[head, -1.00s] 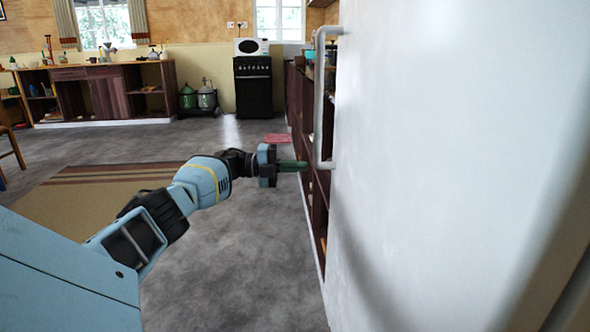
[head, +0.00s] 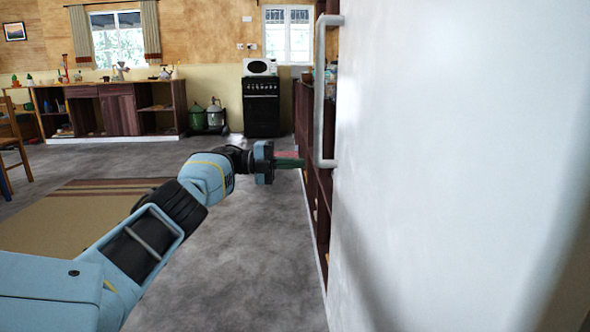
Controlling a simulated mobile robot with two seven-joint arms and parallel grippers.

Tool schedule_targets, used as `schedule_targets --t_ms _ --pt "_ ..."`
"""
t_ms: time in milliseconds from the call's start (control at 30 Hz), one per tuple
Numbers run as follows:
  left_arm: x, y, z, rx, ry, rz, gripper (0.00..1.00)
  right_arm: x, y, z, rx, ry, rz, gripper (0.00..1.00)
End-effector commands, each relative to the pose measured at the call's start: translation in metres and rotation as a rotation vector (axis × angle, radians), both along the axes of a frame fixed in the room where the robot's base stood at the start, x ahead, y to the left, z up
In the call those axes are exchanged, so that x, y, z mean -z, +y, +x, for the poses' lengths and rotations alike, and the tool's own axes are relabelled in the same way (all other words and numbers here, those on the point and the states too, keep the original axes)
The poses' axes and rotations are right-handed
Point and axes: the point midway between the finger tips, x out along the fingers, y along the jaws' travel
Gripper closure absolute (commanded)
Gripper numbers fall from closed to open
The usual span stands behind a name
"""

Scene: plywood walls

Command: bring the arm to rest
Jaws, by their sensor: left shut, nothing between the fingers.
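My left arm comes in from the lower left and reaches forward over the floor. Its left gripper (head: 289,163) has green fingers that are shut with nothing visible between them. The fingertips point right, close to the lower end of the long vertical handle (head: 320,90) on the white door (head: 450,150). I cannot tell from this view how far the fingertips are from the handle in depth. My right gripper does not show.
The large white door fills the right side. Dark shelving (head: 318,190) runs beyond it. A striped rug (head: 65,215) lies at left. A stove (head: 262,107) with a microwave (head: 260,67), gas bottles (head: 206,117) and a wooden counter (head: 115,112) stand far back. Grey floor (head: 235,250) between is open.

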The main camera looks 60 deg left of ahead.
Motion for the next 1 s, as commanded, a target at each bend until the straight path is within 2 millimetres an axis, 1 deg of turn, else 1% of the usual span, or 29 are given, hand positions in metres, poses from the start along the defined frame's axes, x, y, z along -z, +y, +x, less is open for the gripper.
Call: schedule_targets --t_ms 267,500,567,600,667,767,900,967,1000 --pt "-0.001 0.001 0.0 0.0 0.001 -0.001 1.0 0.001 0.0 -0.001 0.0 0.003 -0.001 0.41" --pt "-0.001 0.001 0.0 0.0 0.0 -0.001 1.0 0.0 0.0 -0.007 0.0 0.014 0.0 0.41" --pt "-0.004 0.001 -0.001 0.0 -0.002 -0.001 1.0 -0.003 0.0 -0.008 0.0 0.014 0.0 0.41" --pt "-0.009 0.001 -0.002 0.0 -0.004 0.0 1.0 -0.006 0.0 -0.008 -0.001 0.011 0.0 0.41" --pt "-0.021 0.001 -0.004 0.0 -0.011 -0.001 1.0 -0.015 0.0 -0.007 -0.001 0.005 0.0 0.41" --pt "-0.054 0.001 -0.011 0.0 -0.031 -0.001 1.0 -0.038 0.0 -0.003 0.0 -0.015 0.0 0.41" --pt "-0.111 0.001 -0.022 0.0 -0.068 -0.001 1.0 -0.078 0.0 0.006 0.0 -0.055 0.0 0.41" --pt "-0.135 0.001 -0.026 0.0 -0.083 -0.001 1.0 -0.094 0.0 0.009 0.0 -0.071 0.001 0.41" --pt "-0.15 0.001 -0.029 0.0 -0.092 -0.001 1.0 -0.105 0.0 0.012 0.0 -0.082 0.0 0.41"
